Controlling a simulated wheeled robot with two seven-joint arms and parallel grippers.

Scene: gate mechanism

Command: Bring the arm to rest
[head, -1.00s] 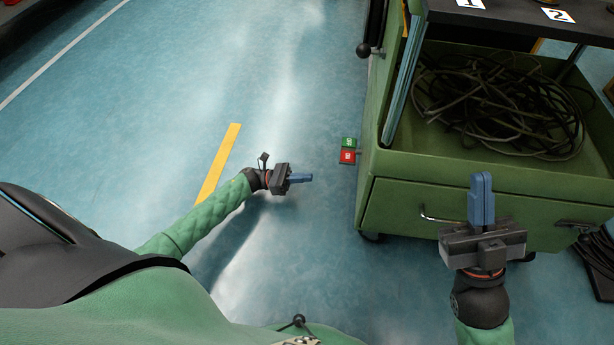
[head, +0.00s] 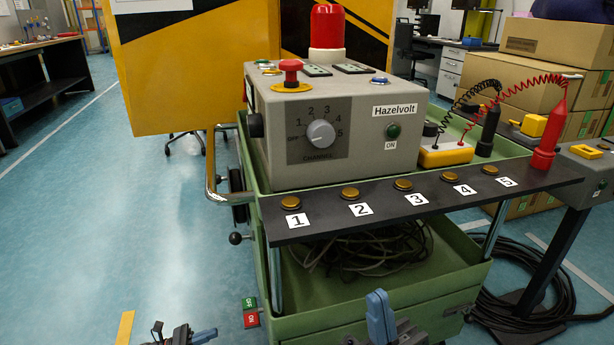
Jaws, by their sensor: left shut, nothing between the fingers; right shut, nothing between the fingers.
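My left gripper (head: 204,336) shows at the bottom edge of the head view, left of the green cart. It is shut and empty, low over the floor. My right gripper (head: 379,308) stands at the bottom edge in front of the cart, its blue fingers shut and pointing up, with nothing between them. Most of both arms is out of view below. The green cart (head: 340,322) carries a grey Hazelvolt control box (head: 360,160) with a dial, a red knob and a red lamp. A black shelf with numbered gold buttons (head: 403,184) runs along its front.
A green and red switch (head: 250,312) sits at the cart's lower left. Black cables (head: 370,248) lie in the cart. A yellow meter (head: 445,154) and a red probe (head: 548,140) stand at the right, with boxes (head: 550,55) behind. The floor at the left (head: 90,220) is clear.

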